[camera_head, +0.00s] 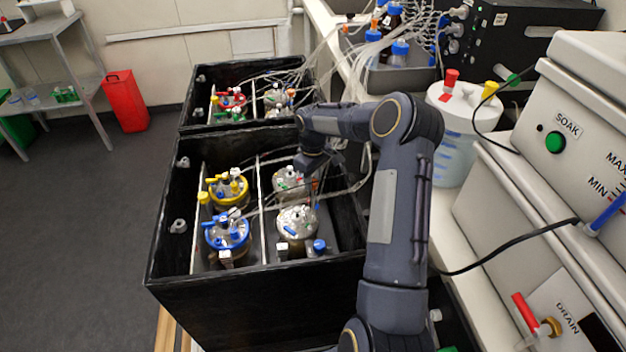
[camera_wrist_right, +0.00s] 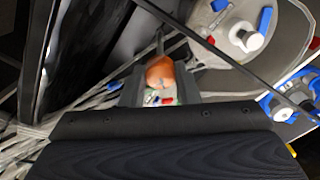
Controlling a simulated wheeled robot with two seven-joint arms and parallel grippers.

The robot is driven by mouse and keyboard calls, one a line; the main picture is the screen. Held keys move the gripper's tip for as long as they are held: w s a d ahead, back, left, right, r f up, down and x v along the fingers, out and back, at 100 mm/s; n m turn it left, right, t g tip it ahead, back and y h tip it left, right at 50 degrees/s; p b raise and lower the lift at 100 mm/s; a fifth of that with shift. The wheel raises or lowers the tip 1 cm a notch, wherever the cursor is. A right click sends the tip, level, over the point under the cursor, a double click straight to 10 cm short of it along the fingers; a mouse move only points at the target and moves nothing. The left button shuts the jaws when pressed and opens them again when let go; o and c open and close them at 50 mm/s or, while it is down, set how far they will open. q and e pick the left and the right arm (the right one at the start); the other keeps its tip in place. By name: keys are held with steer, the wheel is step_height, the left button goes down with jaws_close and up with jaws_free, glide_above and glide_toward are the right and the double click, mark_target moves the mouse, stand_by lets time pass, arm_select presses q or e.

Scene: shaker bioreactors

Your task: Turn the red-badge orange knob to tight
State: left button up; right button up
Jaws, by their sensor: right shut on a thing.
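The orange knob (camera_wrist_right: 160,72) shows in the right wrist view, round and orange, between the two fingers of my right gripper (camera_wrist_right: 160,88). A small red patch (camera_wrist_right: 167,100), seemingly its badge, shows just beside it. My right gripper is shut on the orange knob. In the head view my right gripper (camera_head: 320,166) reaches down into the near black box (camera_head: 255,305), at the right-hand vessels. There the wrist and fingers hide the knob. I cannot tell how far the knob is turned. My left gripper is in neither view.
Blue-ringed (camera_head: 228,234) and yellow-ringed (camera_head: 229,190) vessels stand left of the box divider. A silver-lidded vessel (camera_head: 297,222) stands near my gripper. Loose tubes cross the box. A white jug (camera_head: 457,135) and the bench equipment stand to the right of my arm.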

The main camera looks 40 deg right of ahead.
steer(key=m+b, duration=0.1)
steer(key=m, duration=0.2)
steer(key=shift+m, duration=0.4)
steer(key=m, duration=0.4)
steer(key=shift+b, duration=0.3)
steer(key=m, duration=0.4)
steer(key=shift+m, duration=2.4)
steer(key=shift+w, duration=0.1)
steer(key=o, duration=1)
steer(key=shift+c, duration=0.2)
steer(key=shift+r, duration=3.95)
